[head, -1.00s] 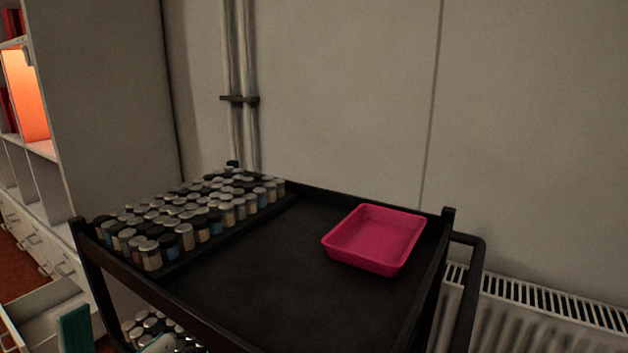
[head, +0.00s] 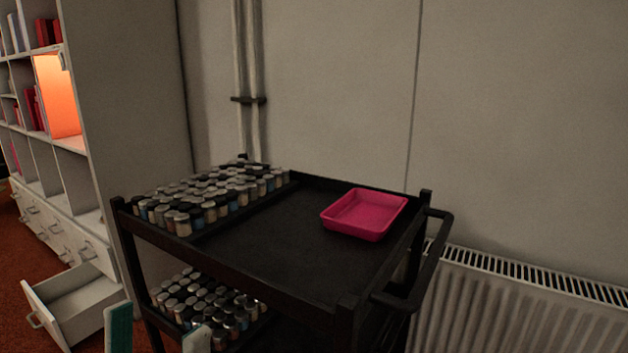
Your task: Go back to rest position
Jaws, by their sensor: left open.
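My left gripper (head: 157,325) shows at the bottom left of the head view, with only its two finger ends in the picture. One finger shows a teal face and stands well apart from the other, pale one. The gripper is open, and I see nothing between its fingers that it holds. It appears in front of the black cart (head: 270,270), near the cart's lower left part. My right gripper is out of view.
The cart's top holds a pink tray (head: 362,230) and rows of small lidded jars (head: 205,203). More jars (head: 205,300) stand on its lower shelf. An open drawer (head: 75,302) juts from the shelf unit (head: 125,130) at left. A radiator (head: 500,310) stands at right.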

